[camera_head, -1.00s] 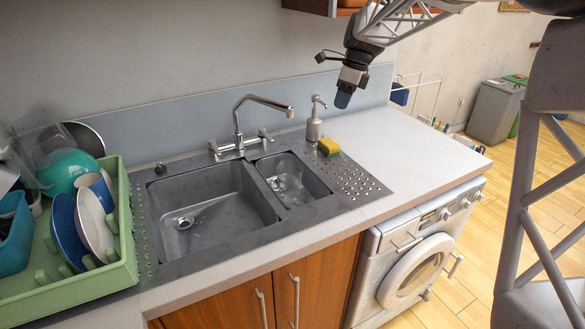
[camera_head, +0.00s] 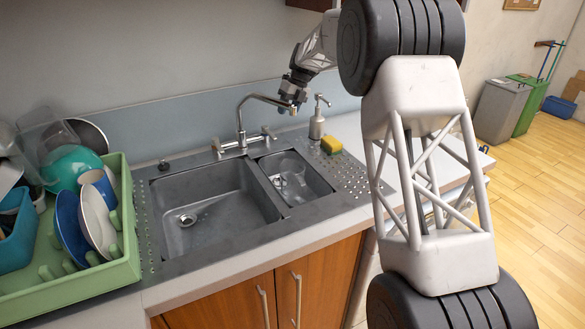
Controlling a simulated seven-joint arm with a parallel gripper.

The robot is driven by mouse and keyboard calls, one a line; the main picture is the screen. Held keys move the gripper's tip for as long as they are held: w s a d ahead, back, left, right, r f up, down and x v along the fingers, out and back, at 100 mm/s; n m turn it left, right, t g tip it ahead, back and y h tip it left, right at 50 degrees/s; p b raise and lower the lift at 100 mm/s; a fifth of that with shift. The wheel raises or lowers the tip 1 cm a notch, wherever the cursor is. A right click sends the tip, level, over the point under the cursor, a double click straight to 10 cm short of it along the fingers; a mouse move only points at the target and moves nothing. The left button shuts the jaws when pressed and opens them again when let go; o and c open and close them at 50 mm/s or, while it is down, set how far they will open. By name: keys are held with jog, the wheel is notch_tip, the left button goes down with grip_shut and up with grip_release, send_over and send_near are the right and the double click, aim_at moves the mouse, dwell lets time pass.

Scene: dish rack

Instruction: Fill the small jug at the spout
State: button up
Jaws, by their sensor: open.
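A clear glass vessel, which looks like the small jug (camera_head: 289,176), stands in the small right basin (camera_head: 318,188). Its outline is faint, and I cannot tell whether it holds water. The metal spout (camera_head: 258,98) arches from the tap (camera_head: 241,143) toward the small basin. No stream of water shows. My gripper (camera_head: 290,104) is open, above the small basin and the vessel, right at the spout's outlet end, which it partly hides. I cannot tell whether it touches the spout. I see nothing between its fingers.
A soap dispenser (camera_head: 317,122) and a yellow sponge (camera_head: 331,145) stand just right of the tap. The large left basin (camera_head: 215,205) looks empty. A green dish rack (camera_head: 120,262) with plates, a mug and bowls fills the left counter. My arm hides much of the right counter.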

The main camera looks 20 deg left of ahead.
aim_at(273, 135)
jog(key=shift+m, duration=0.5)
jog(key=a+f, duration=0.1)
jog(key=w+a+f, duration=0.1)
jog(key=a, duration=0.1)
jog(key=shift+a+f, duration=0.1)
jog(key=shift+f, duration=0.05)
jog(key=shift+f, duration=0.15)
jog(key=shift+x, duration=4.35)
jog(key=shift+s, duration=0.1)
